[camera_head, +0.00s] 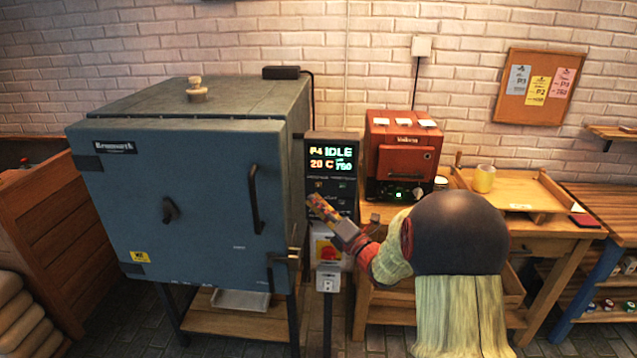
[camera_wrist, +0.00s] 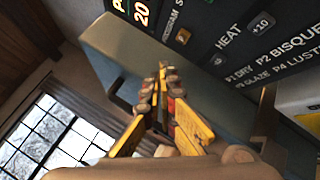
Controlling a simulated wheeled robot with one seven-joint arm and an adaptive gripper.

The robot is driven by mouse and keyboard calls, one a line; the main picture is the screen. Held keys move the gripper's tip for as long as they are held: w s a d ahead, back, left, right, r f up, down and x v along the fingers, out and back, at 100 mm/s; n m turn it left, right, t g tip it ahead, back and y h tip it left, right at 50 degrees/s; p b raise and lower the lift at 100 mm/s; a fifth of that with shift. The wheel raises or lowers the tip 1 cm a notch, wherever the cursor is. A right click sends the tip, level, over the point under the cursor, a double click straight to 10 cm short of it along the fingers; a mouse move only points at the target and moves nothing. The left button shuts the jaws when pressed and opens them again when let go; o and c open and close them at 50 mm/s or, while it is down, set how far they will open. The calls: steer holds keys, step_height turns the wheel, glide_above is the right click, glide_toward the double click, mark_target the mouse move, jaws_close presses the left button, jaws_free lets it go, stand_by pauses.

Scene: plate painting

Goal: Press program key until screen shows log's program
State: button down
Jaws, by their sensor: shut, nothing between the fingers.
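The kiln controller (camera_head: 331,172) stands to the right of the blue kiln (camera_head: 185,190). Its screen (camera_head: 331,159) reads P4 IDLE, 20 C and what looks like 750. The program key (camera_head: 318,184) is on the left below the screen; it also shows under the PROGRAM label in the wrist view (camera_wrist: 183,37). My gripper (camera_head: 313,200) is shut and empty, its tips just below the program key in the head view. In the wrist view the shut fingertips (camera_wrist: 162,68) are near the panel's edge; I cannot tell whether they touch it.
A corkboard (camera_head: 539,87) holds blue, yellow and pink notes with program numbers too small to read surely. A small red kiln (camera_head: 401,150) stands on the wooden bench right of the controller. A red book (camera_head: 586,219) lies at right. The kiln's door handle (camera_head: 255,200) sticks out nearby.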

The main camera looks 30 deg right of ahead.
mark_target(319, 185)
steer(key=shift+w+d+b, duration=0.45)
steer(key=shift+w, duration=0.25)
steer(key=shift+w+d+b, duration=0.45)
steer(key=shift+w, duration=0.2)
steer(key=shift+w+d+b, duration=0.45)
steer(key=shift+w+b, duration=0.2)
steer(key=shift+b, duration=0.45)
stand_by(1.1)
steer(key=shift+s+a+b, duration=0.4)
steer(key=shift+s+b, duration=0.25)
steer(key=shift+b, duration=0.05)
steer(key=shift+b, duration=0.75)
